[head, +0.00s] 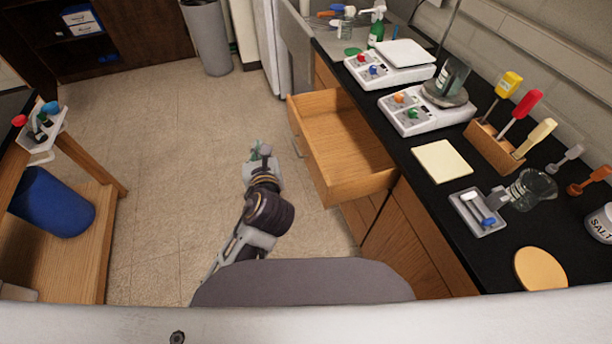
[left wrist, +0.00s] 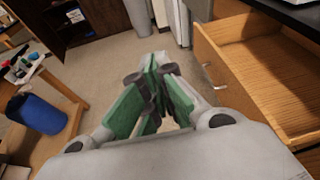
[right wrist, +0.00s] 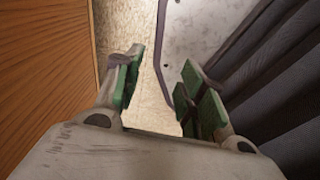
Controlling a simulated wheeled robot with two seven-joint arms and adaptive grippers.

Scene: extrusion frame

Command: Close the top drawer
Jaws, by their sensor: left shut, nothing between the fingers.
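The wooden top drawer (head: 345,148) stands pulled out from the black-topped counter on the right in the head view, and its inside looks empty. It also shows on the right of the left wrist view (left wrist: 270,85), with a metal handle (left wrist: 208,76) on its front. My left gripper (head: 260,152) is in front of the drawer, left of its front face and apart from it. In the left wrist view its green-padded fingers (left wrist: 155,62) are together and empty. My right gripper (right wrist: 160,62) is open and empty beside a wooden panel; the head view does not show it.
The counter (head: 425,165) carries scales, a screwdriver rack (head: 493,150), a beaker and a small tray (head: 478,212). A wooden table with a blue bin (head: 50,202) stands on the left. A grey trash can (head: 207,38) is at the back. The floor between is clear.

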